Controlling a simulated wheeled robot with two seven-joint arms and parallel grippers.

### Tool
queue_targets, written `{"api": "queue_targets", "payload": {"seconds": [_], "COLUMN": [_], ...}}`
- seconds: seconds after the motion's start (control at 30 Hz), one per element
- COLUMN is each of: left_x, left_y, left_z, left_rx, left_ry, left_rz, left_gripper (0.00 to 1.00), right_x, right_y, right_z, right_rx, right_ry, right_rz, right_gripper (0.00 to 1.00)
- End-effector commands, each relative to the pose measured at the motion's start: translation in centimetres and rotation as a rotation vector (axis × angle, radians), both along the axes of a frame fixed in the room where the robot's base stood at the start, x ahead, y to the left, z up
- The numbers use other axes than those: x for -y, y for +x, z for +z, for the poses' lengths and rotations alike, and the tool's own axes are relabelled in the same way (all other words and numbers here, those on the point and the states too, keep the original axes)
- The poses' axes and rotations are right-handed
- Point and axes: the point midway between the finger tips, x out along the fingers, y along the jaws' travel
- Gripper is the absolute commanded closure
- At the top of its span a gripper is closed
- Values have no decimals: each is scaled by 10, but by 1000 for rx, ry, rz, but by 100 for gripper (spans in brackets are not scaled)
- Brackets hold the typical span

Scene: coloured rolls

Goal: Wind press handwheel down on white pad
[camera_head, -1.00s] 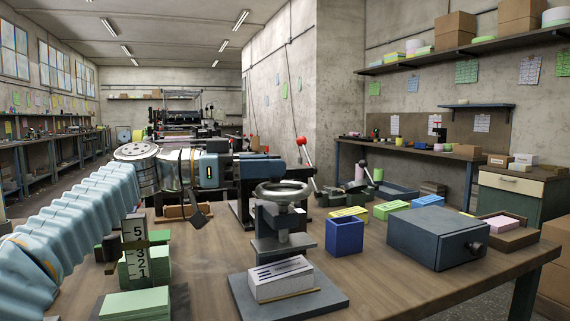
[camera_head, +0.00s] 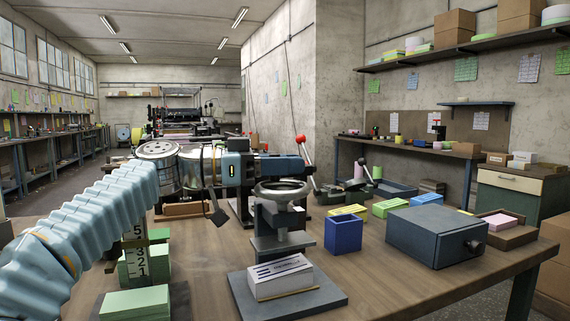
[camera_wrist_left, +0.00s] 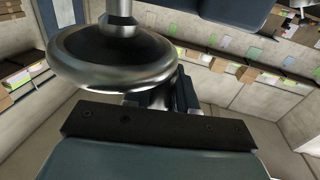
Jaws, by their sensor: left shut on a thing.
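The press handwheel (camera_head: 282,188) is a metal ring on a dark blue press frame. Its plate (camera_head: 284,243) hangs over the white pad (camera_head: 281,277), with a visible gap between them. The pad lies on the grey base (camera_head: 325,299), with dark marks on its top. My left gripper (camera_head: 292,167) reaches in from the left at the far side of the wheel and is shut on its rim; the fingertips are partly hidden. The wheel (camera_wrist_left: 112,58) is large and close in the left wrist view. My right gripper is not in view.
A blue open box (camera_head: 343,234) stands right of the press, with a large grey-blue box (camera_head: 437,236) further right. A green pad stack (camera_head: 135,302) and a numbered scale (camera_head: 137,262) stand to the left. Red-knobbed levers stand behind. The front table between box and press is clear.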

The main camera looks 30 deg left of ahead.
Motion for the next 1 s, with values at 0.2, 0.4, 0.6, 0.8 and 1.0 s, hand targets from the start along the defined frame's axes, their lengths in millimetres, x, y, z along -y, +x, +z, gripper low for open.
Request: {"api": "queue_targets", "payload": {"seconds": [0.2,0.4,0.6,0.8,1.0], "left_x": [1,5,11,17,22], "left_y": [2,4,5,4,3], "left_z": [1,3,4,4,2], "left_rx": [-3,-5,-4,-1,1], "left_ry": [2,1,0,-1,-1], "left_rz": [-49,-171,-333,-483,-599], "left_gripper": [100,100,100,100,100], "right_x": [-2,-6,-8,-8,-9], "right_y": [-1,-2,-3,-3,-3], "right_z": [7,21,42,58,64], "right_rx": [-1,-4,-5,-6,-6], "right_ry": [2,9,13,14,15], "right_rz": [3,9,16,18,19], "right_gripper": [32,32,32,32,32]}}
